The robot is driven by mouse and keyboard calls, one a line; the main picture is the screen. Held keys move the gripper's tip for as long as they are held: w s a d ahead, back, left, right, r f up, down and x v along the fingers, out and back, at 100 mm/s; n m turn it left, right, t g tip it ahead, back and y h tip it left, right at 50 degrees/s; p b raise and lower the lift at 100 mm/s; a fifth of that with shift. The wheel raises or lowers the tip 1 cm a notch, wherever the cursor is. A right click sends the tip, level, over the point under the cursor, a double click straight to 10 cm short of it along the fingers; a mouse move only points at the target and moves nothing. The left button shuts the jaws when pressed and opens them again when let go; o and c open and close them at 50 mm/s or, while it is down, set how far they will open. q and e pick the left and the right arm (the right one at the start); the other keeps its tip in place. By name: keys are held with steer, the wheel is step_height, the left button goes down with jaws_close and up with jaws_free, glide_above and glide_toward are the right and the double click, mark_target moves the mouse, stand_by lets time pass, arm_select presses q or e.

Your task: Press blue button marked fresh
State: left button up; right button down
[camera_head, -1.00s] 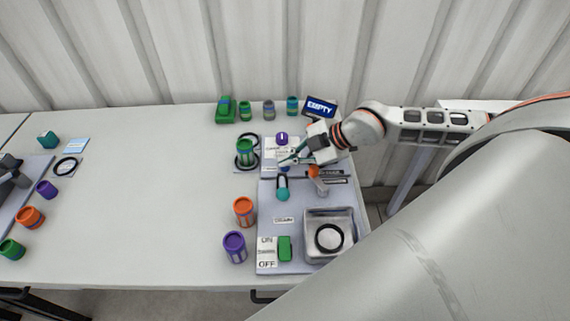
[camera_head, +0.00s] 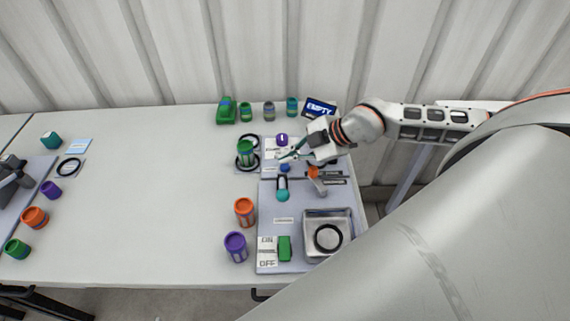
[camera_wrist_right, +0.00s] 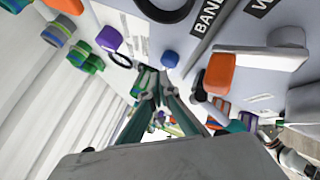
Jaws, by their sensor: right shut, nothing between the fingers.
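The blue button (camera_head: 285,168) is a small blue cap on the grey control panel (camera_head: 300,196), just below a white label and the purple knob (camera_head: 281,140). Its marking is too small to read. It also shows in the right wrist view (camera_wrist_right: 170,59), just beyond the fingertips. My right gripper (camera_head: 284,157) is shut and empty. Its fingers reach in from the right, over the panel close to the button. In the wrist view the gripper's fingertips (camera_wrist_right: 152,78) lie a little below and left of the button, and contact cannot be told. My left gripper is not in view.
An orange handle (camera_head: 314,172) and a teal-tipped lever (camera_head: 282,195) stand close to the button. A green canister (camera_head: 246,152) is to its left. A screen reading EMPTY (camera_head: 320,107) stands behind. A metal basin (camera_head: 345,220) and green switch (camera_head: 285,248) are in front.

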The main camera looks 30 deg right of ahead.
mark_target(287, 166)
steer(key=shift+r, duration=0.1)
step_height(287, 166, up, 3)
steer(key=shift+f+p, duration=0.2)
steer(key=shift+p, duration=1.05)
steer(key=shift+r+p, duration=0.7)
steer(key=shift+r, duration=0.45)
